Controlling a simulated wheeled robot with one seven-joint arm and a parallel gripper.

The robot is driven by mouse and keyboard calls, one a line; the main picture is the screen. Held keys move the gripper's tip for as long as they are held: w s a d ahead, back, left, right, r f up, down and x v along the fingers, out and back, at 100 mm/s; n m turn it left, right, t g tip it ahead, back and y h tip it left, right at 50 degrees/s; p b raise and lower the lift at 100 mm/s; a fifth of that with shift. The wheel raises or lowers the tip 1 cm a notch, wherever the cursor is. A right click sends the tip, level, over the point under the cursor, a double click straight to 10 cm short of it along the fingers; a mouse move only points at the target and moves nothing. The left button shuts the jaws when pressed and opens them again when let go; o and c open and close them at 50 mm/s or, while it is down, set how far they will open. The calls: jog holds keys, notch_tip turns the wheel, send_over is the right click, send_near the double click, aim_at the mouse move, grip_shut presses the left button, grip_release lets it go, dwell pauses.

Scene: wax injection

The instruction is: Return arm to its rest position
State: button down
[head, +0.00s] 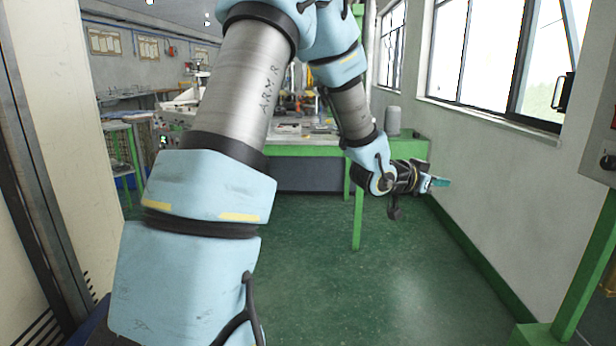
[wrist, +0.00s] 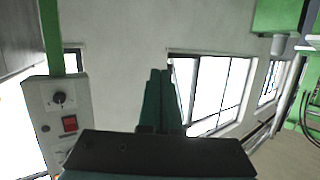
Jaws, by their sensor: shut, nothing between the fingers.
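My arm (head: 240,90) fills the middle of the head view, its blue and grey links rising from the lower left, bending at the top and coming down on the right. My gripper (head: 440,182) is at its end, pointing right toward the white wall, small in this view. In the wrist view my gripper (wrist: 161,74) shows two green fingers side by side, shut with nothing between them. The fingertips are in free air, with the wall and windows beyond them.
A green workbench (head: 310,148) with clutter stands behind my arm. The right wall has windows (head: 500,50). A control box with a red switch (wrist: 69,124) shows at left in the wrist view. The green floor (head: 330,290) is clear.

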jog(key=a+f+n+y, duration=0.3)
jog(key=a+y, duration=0.2)
jog(key=a, duration=0.7)
jog(key=a+f+n+y, duration=0.3)
jog(key=a+y, duration=0.2)
jog(key=a, duration=0.7)
jog(key=s+a+f+n+g+y, duration=0.2)
jog(key=s+a+n+g, duration=0.3)
jog(key=s+a, duration=1)
jog(key=shift+s+f+g+y, duration=0.25)
jog(key=shift+s+g+y, duration=0.05)
jog(key=shift+y, duration=0.2)
